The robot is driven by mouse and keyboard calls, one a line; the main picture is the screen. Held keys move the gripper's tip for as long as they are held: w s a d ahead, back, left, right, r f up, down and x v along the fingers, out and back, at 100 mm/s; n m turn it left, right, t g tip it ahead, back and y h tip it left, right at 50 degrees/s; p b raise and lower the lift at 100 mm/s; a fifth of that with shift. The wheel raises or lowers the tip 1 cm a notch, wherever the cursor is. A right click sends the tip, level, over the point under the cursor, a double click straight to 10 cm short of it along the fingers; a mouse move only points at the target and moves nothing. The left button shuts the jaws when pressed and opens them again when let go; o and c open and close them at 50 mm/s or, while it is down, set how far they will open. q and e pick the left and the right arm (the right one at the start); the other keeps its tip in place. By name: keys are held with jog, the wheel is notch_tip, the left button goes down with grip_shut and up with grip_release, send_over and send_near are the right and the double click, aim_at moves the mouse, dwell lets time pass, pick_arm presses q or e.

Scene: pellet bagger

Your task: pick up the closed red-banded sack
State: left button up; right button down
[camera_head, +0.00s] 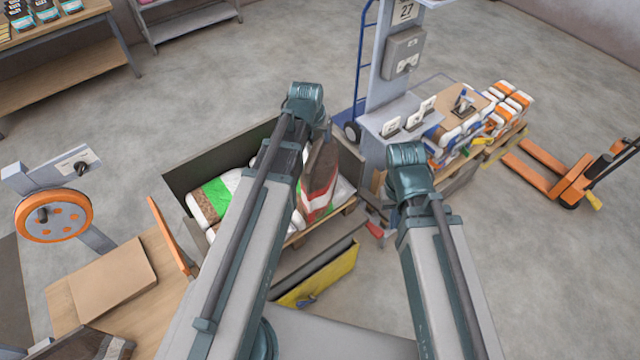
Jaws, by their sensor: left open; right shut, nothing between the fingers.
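A sack with a red band and white patches (318,190) stands in a dark open-topped bin (200,165) in the middle of the head view. Its upper part is brown, and my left arm covers its left side. Whether its top is closed cannot be told. My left arm reaches over the bin from below, and its far joint is just above and left of the sack. My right arm ends in a joint to the right of the bin.
A green-banded sack (214,196) lies in the bin's left part. A yellow-edged panel (322,278) is at the bin's front. A wooden table (160,250) is at left, a grey machine column (392,60) behind right, an orange pallet jack (560,165) far right.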

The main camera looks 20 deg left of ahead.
aim_at(322, 146)
pick_arm(q)
jog(key=b+x, duration=0.3)
jog(key=x, duration=0.1)
jog(key=shift+f, duration=0.15)
jog(key=b+x, duration=0.4)
jog(key=x, duration=0.1)
jog(key=shift+s+a+f+b, duration=0.1)
jog(key=shift+a+b, duration=0.2)
jog(key=shift+b, duration=0.05)
jog(key=shift+f+b, duration=0.25)
jog(key=shift+b, duration=0.05)
dwell(0.4)
grip_shut()
dwell(1.2)
